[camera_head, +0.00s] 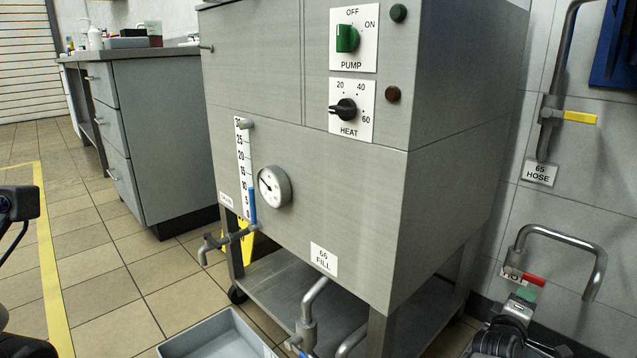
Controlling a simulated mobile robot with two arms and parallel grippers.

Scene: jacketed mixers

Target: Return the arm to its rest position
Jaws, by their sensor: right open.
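My right gripper (512,312) is at the lower right, low in front of the wall. It is open, and I see nothing between its jaws. It shows just below a bent metal pipe tap with a red handle (533,279); I cannot tell whether they touch. Part of my right arm runs out of the bottom edge. Dark parts of my left arm (18,204) show at the left edge, and its jaws cannot be made out.
A large grey steel mixer (300,90) on legs fills the middle, with green pump knob (347,38), black heat knob (346,108) and gauge (273,187). A grey tray (215,332) lies below. A yellow-handled hose valve (580,117) is on the right wall. Floor at left is clear.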

